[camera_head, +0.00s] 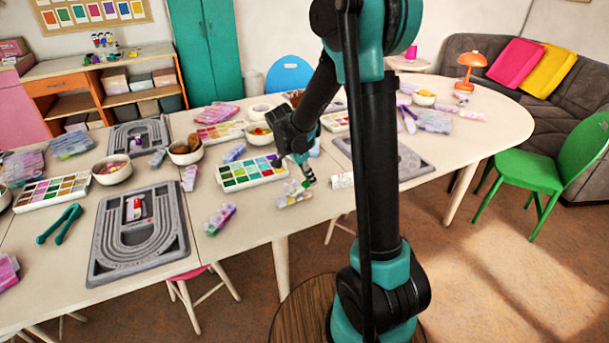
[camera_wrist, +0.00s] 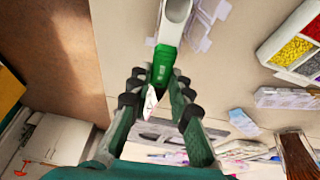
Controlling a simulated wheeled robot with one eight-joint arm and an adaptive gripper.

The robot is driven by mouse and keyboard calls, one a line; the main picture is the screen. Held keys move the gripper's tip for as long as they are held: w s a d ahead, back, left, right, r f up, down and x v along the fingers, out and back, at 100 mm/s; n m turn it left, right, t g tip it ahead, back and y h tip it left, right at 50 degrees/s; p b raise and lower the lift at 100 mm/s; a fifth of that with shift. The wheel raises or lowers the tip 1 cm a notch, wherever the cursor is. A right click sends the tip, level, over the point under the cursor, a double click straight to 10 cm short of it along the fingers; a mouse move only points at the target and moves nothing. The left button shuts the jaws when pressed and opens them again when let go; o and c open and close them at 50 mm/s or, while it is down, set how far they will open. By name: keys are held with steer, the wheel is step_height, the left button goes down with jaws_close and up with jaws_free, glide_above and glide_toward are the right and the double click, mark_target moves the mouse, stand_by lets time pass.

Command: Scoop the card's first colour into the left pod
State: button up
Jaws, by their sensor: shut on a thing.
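My gripper (camera_head: 308,181) is over the front edge of the table, near the middle. In the wrist view its fingers (camera_wrist: 161,102) are closed around a scoop with a green handle (camera_wrist: 163,66) and a white end (camera_wrist: 178,12). A white bead tray (camera_head: 251,171) with several coloured compartments lies just left of the gripper. It also shows in the wrist view (camera_wrist: 268,50), with yellow and red beads in it. A clear container (camera_head: 294,194) lies below the gripper. A small white and red item (camera_head: 135,208) lies on the left grey board; I cannot tell if it is the card.
The grey bead board (camera_head: 107,262) lies at the front left, with green tongs (camera_head: 60,223) beside it. A green chair (camera_head: 560,160) is at the right. The table's front edge is close to my gripper.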

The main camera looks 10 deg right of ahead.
steer(key=shift+w+d+f+g+y, duration=0.3)
steer(key=shift+d+f+y, duration=0.15)
steer(key=shift+d+y, duration=0.3)
steer(key=shift+w+d+r+g+y, duration=0.1)
steer(key=shift+d+r+g+y, duration=0.1)
steer(key=shift+r+y, duration=0.45)
steer(key=shift+w+d+r+g+y, duration=0.1)
steer(key=shift+d+r+y, duration=0.1)
steer(key=shift+r, duration=0.8)
